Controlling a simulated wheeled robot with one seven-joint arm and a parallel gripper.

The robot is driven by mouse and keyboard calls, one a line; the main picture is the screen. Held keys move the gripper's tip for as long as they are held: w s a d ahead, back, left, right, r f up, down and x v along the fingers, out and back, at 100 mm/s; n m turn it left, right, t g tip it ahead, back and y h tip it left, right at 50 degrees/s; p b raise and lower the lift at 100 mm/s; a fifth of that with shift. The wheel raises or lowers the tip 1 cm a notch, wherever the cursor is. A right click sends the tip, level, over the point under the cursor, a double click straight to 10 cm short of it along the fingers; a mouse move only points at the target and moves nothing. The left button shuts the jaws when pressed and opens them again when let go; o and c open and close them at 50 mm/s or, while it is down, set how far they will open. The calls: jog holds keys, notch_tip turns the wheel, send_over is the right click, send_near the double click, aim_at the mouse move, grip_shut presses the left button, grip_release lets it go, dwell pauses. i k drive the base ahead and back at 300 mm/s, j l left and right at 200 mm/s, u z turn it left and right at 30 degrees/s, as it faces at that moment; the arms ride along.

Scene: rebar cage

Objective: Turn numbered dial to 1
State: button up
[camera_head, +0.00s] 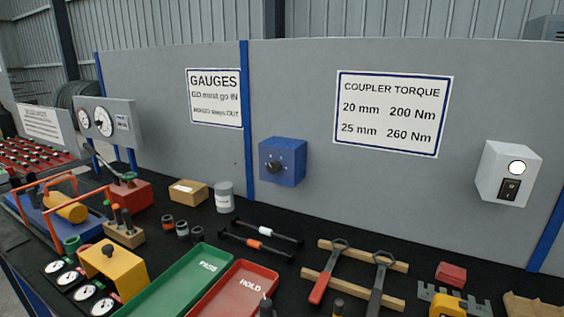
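The numbered dial (273,167) is a dark round knob on the front of a blue box (289,151). The box is mounted on the grey back panel, left of the coupler torque sign. White marks surround the knob, but they are too small to read, so I cannot tell which number it points to. My gripper cannot be made out in this view. Nothing is touching the dial.
Below the box, the black bench holds a grey canister (224,197), black rods (260,241), green (180,287) and red (225,300) trays, and wrenches on a wooden rack (325,287). A white switch box (508,173) is at right. Space before the dial looks clear.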

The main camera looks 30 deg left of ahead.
aim_at(274, 167)
jog(key=k+j, duration=0.1)
jog(key=j, duration=0.3)
jog(key=k+j, duration=0.1)
jog(key=j, duration=0.25)
jog(key=k+j, duration=0.1)
jog(key=j, duration=0.3)
jog(key=k+j, duration=0.1)
jog(key=j, duration=0.25)
jog(key=u, duration=0.05)
